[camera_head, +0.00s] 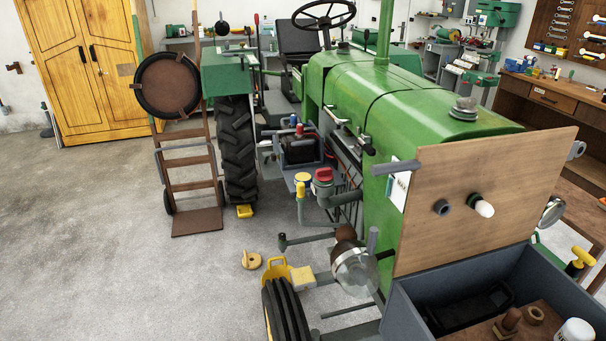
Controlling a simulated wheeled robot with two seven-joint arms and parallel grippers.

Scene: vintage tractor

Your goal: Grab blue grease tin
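I cannot pick out a blue grease tin for certain in the head view. Small blue items (515,65) sit on the workbench at the far right, too small to tell what they are. Neither of my grippers shows in the head view.
A green tractor (430,92) fills the middle. A brown board (470,240) stands at its front, above a dark grey box (420,310) holding a white-topped container (576,331). A hand truck (190,162) stands at left by a yellow cabinet (85,65). The left floor is mostly clear.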

